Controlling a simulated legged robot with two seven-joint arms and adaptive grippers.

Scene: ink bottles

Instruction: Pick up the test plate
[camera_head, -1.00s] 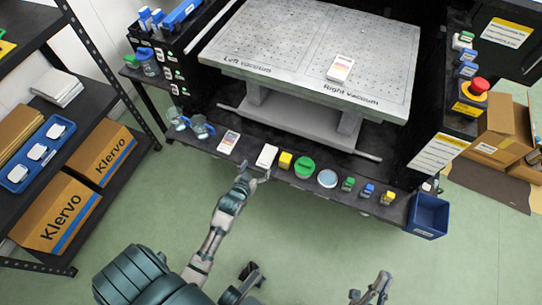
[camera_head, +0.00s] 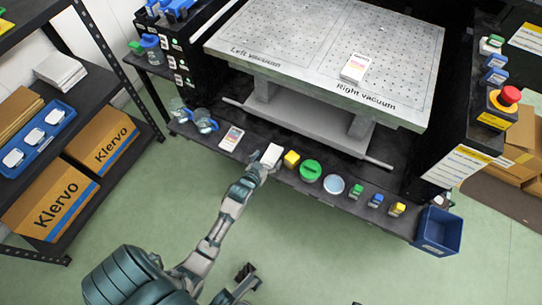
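A small white plate (camera_head: 272,153) is at the front shelf edge in the head view, left of a yellow-capped bottle. My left gripper (camera_head: 263,167) is right at its near end, with its fingertips against or around it. I cannot tell whether the fingers are closed on it or whether it is lifted. A similar plate with a coloured print (camera_head: 232,138) lies on the shelf to the left. Another printed plate (camera_head: 356,68) lies on the perforated vacuum bed.
Right of the white plate stand the yellow-capped bottle (camera_head: 291,159), a green lid (camera_head: 310,170), a round pale dish (camera_head: 334,184) and several small bottles. A blue bin (camera_head: 437,231) hangs at the right end. Beakers stand at the left. The floor in front is clear.

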